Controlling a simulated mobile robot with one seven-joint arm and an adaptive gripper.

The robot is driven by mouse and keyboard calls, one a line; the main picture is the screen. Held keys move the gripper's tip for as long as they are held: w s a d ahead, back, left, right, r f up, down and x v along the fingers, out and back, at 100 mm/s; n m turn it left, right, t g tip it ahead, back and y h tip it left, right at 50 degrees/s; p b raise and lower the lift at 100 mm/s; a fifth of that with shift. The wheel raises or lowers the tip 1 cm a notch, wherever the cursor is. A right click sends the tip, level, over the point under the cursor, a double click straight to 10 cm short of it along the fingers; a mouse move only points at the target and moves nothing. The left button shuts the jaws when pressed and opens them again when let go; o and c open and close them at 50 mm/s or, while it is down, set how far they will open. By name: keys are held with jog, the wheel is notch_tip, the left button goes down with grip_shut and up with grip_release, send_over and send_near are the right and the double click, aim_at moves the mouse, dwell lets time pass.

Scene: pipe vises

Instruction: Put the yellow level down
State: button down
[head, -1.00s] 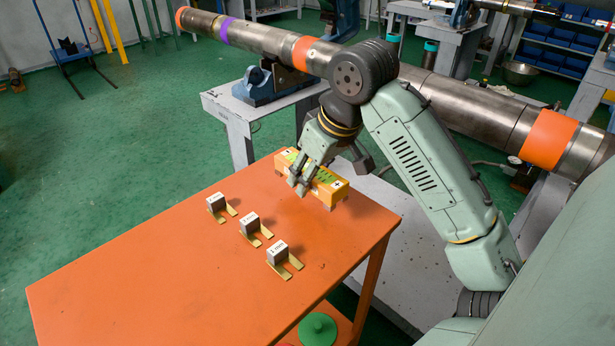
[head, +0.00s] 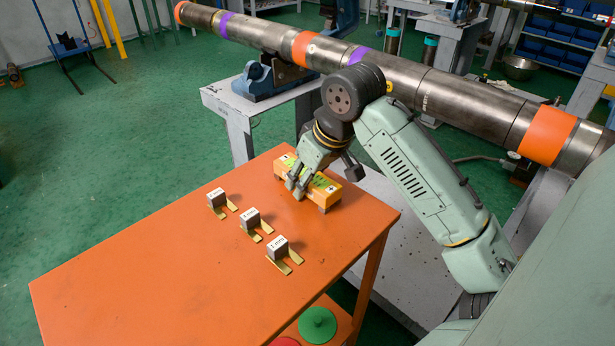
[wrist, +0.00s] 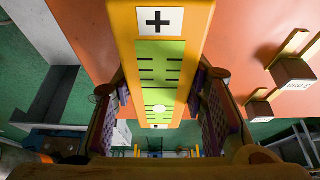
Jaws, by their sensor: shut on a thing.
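The yellow level (head: 331,193) is an orange-yellow bar with a green top face and a plus mark at its end. It is at the far right part of the orange table (head: 170,270), roughly upright with small feet below. My gripper (head: 297,186) is shut on its middle from above. In the wrist view the level (wrist: 160,50) runs between the two finger pads of my gripper (wrist: 161,105). I cannot tell whether its feet touch the table or hang just above it.
Three small grey blocks with brass strips stand left of the level: a near block (head: 277,247), a middle block (head: 250,219) and a far block (head: 216,197). A long steel pipe (head: 440,95) runs behind my arm. The table's left part is clear.

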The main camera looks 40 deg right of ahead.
jog(key=shift+s+a+f, duration=0.1)
jog(key=shift+f, duration=0.35)
jog(key=c, duration=1.4)
grip_release()
jog(key=o, duration=0.4)
jog(key=shift+f, duration=0.2)
jog(key=shift+o, duration=0.2)
jog(key=shift+r, duration=0.15)
jog(key=shift+r, duration=0.35)
jog(key=v, duration=1.2)
jog(key=shift+r, duration=0.35)
